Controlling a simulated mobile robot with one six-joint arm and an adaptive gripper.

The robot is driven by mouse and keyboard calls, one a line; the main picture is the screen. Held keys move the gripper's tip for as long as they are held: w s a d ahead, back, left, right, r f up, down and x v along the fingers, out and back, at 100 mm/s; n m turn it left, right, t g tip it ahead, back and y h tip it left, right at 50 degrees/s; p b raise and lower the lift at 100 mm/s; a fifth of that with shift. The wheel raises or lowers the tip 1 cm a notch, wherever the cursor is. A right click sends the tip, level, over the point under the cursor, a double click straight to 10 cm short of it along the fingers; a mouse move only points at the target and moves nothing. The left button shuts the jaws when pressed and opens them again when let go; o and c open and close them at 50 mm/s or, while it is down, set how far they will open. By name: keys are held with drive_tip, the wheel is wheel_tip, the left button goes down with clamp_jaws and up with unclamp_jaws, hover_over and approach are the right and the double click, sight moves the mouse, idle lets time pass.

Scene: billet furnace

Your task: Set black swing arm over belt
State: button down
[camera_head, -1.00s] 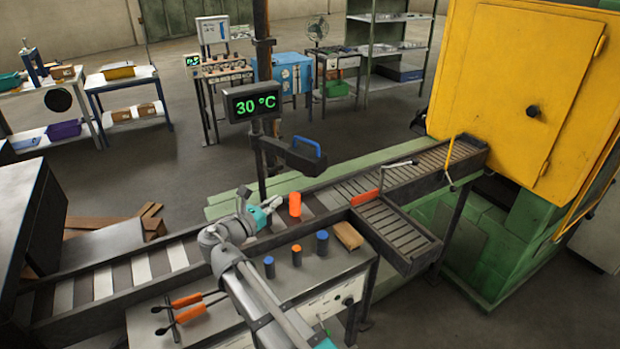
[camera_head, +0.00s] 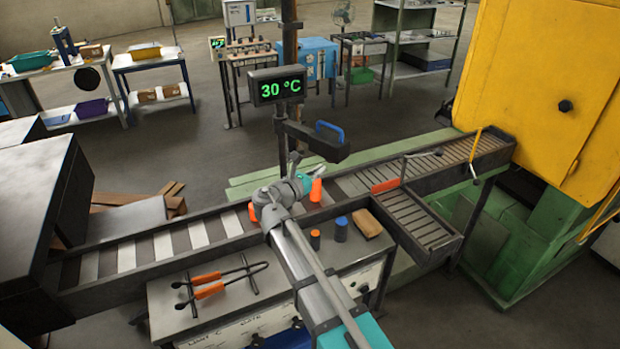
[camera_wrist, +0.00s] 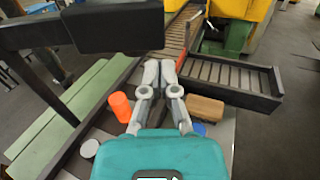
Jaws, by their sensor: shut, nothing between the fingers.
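The black swing arm (camera_head: 312,140) juts right from the display post and has a blue handle (camera_head: 331,131) on its end. In the head view it appears beyond the belt's far edge; how much of it overhangs the belt is unclear. In the wrist view the black arm (camera_wrist: 115,25) crosses the top left, close to my fingers. The belt (camera_head: 190,236) runs from lower left to the yellow furnace. My gripper (camera_head: 308,182) is over the belt, below and nearer than the swing arm. In the wrist view my gripper (camera_wrist: 158,66) is shut and empty, apart from the arm.
An orange cylinder (camera_head: 317,191) stands by my gripper, and another orange piece (camera_head: 252,212) is left of my wrist. A bench with tongs (camera_head: 210,285), small cylinders (camera_head: 341,230) and a wooden block (camera_head: 367,223) lies in front. A side chute (camera_head: 415,218) is at right.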

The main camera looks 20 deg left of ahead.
sight(335, 159)
drive_tip(key=shift+x, duration=2.55)
drive_tip(key=shift+w+a+y, duration=0.1)
drive_tip(key=shift+y, duration=0.2)
